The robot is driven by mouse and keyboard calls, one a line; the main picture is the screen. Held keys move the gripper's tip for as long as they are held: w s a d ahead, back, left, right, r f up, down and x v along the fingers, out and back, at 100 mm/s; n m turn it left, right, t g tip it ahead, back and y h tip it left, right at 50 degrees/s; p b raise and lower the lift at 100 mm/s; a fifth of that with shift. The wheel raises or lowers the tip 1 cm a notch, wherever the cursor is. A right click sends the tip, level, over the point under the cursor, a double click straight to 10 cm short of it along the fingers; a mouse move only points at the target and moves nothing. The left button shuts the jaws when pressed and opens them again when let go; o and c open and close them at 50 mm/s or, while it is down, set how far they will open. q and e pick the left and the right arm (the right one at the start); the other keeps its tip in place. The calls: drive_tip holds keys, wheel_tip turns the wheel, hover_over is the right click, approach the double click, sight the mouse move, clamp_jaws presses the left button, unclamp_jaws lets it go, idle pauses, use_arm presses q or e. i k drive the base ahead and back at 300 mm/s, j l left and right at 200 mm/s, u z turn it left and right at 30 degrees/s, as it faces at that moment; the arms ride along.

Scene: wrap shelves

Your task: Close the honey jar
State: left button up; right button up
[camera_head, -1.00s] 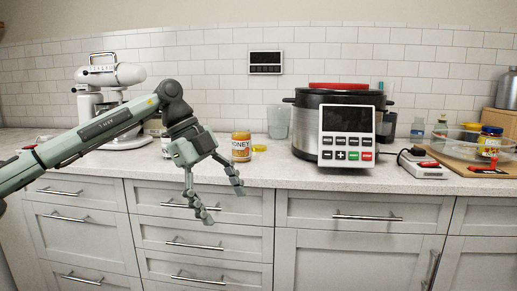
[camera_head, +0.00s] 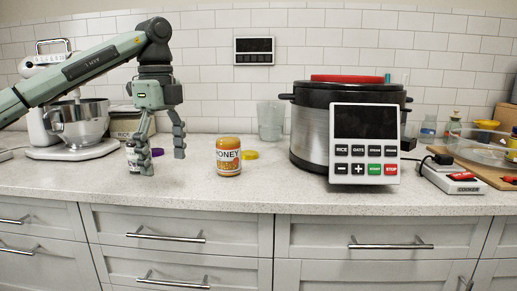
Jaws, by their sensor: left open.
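The honey jar (camera_head: 228,160) stands upright on the counter left of the cooker, with its "HONEY" label facing me. A small yellow lid (camera_head: 250,155) lies on the counter just right of the jar, close beside it. The top of the jar is too small to make out well. My left gripper (camera_head: 164,162) points down, open and empty, left of the jar and apart from it. My right gripper is not in view.
A purple lid (camera_head: 157,152) lies near my left gripper, and a small jar (camera_head: 131,158) is partly hidden behind its finger. A mixer bowl (camera_head: 78,122) stands left, a clear glass (camera_head: 271,120) behind. The large cooker (camera_head: 312,138) stands right. The counter front is clear.

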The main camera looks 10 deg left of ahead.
sight(228, 144)
drive_tip(key=i+j+z, duration=0.15)
drive_tip(key=i, duration=0.25)
drive_tip(key=i+j+z, duration=0.1)
drive_tip(key=i+j, duration=0.15)
drive_tip(key=i, duration=0.15)
drive_tip(key=i+l, duration=0.25)
